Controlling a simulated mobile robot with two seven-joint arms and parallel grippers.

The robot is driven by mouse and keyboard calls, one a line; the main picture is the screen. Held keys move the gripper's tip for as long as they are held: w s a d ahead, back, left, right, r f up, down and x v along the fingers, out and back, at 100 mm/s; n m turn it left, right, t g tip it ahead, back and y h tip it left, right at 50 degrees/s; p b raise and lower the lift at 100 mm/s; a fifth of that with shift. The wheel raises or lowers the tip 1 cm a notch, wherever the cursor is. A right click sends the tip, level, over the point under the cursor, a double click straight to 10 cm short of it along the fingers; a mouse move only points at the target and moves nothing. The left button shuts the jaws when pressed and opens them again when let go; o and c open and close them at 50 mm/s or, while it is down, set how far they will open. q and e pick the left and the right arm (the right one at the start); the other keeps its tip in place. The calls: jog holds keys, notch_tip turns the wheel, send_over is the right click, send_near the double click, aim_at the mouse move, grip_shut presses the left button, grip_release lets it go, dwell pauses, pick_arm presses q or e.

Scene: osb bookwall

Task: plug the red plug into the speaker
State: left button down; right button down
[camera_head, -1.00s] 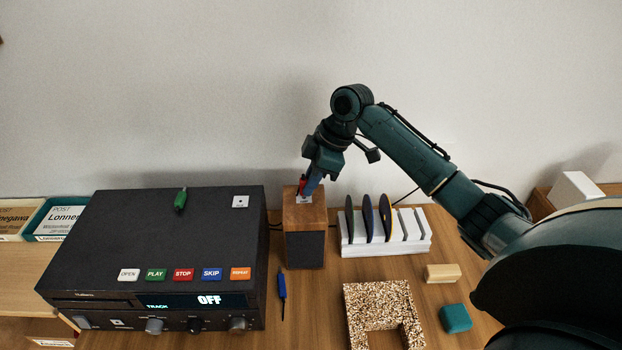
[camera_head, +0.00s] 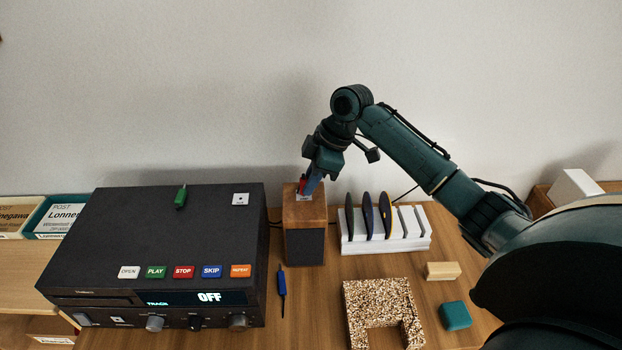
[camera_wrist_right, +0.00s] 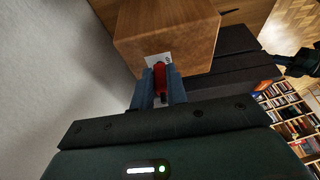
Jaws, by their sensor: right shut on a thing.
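The speaker (camera_head: 305,245) is a wooden box with a dark front, standing right of the black player. Its wooden top (camera_wrist_right: 165,28) fills the upper middle of the right wrist view, with a white label on it. My right gripper (camera_head: 307,190) is at the top of the speaker, shut on the red plug (camera_wrist_right: 160,78). The plug is upright between the fingers, over the white label. Its lower tip is hidden, so I cannot tell how deep it sits.
The black player (camera_head: 150,235) carries a green plug (camera_head: 181,197) and a socket plate. A white rack (camera_head: 385,243) with several discs stands close right of the speaker. A blue screwdriver (camera_head: 282,290), a speckled block (camera_head: 378,292), a beige block (camera_head: 443,271) and a teal block (camera_head: 455,316) lie in front.

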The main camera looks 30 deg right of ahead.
pick_arm(q)
jog(key=shift+w+r, duration=0.15)
jog(key=shift+w, duration=0.1)
pick_arm(e)
jog(key=shift+f, duration=0.25)
jog(key=c, duration=1.3)
grip_release()
jog(key=shift+d+r, duration=0.3)
jog(key=shift+r, duration=0.4)
pick_arm(q)
jog(key=shift+s+f+b, duration=0.1)
jog(key=shift+f+b, duration=0.55)
jog(key=shift+f, duration=0.15)
pick_arm(e)
jog(key=v, duration=1.1)
jog(key=shift+s+d+r, duration=0.1)
jog(key=shift+r, duration=0.2)
